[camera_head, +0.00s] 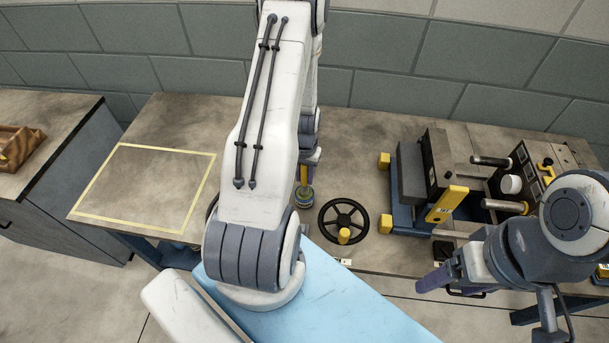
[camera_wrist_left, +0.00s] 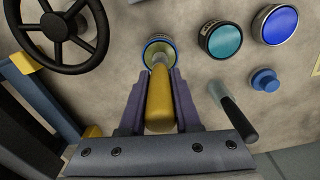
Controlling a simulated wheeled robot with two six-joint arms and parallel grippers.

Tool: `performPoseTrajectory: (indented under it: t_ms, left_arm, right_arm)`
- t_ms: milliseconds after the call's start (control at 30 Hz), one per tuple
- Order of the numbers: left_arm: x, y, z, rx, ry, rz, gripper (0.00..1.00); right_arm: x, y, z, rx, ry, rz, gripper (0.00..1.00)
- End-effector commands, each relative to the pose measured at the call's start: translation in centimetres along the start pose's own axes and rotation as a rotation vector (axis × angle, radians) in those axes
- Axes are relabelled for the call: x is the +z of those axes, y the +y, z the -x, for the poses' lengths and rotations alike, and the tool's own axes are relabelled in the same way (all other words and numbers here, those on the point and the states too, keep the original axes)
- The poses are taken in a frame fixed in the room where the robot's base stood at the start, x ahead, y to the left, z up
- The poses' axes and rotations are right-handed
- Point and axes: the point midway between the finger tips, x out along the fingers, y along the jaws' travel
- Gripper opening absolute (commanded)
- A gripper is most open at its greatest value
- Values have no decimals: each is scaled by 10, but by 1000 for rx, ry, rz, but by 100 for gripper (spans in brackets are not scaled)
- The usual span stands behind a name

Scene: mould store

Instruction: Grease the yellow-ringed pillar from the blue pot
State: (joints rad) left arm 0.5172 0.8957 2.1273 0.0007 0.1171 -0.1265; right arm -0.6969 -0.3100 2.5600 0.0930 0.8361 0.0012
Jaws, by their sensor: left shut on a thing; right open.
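My left gripper (camera_wrist_left: 160,100) is shut on a yellow handle (camera_wrist_left: 160,100). The handle's far end is over or in a small round pot (camera_wrist_left: 150,42) with a blue rim and yellow-green inside; I cannot tell whether it touches. In the head view this pot (camera_head: 304,199) shows beside my left arm. A teal-topped pot (camera_wrist_left: 220,40) and a blue-topped pot (camera_wrist_left: 279,25) stand to its right in the wrist view. The press (camera_head: 440,165) carries dark and brass-coloured pillars (camera_head: 505,206) at the right; which has a yellow ring is unclear. My right gripper (camera_head: 436,279) is open and empty.
A black handwheel (camera_head: 343,219) lies between the pot and the press. A small blue knob-like piece (camera_wrist_left: 265,80) and a black-handled tool (camera_wrist_left: 234,108) are close to my left gripper. A yellow-outlined area (camera_head: 150,185) at the left is bare. A wooden tray (camera_head: 18,146) stands further left.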

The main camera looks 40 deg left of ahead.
Motion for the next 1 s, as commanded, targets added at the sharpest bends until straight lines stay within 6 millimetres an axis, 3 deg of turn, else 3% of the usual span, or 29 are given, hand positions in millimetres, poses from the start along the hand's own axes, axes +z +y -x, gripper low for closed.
performPoseTrajectory:
  t_ms: [467, 1000]
  left_arm:
    - [1, 0, 1, 0, -2, 0, 0]
    - [0, 0, 45, 0, -1, 0, 0]
  right_arm:
    - [0, 0, 2, 0, 0, 0, 75]
    - [-2, -3, 37, 0, 0, 0, 75]
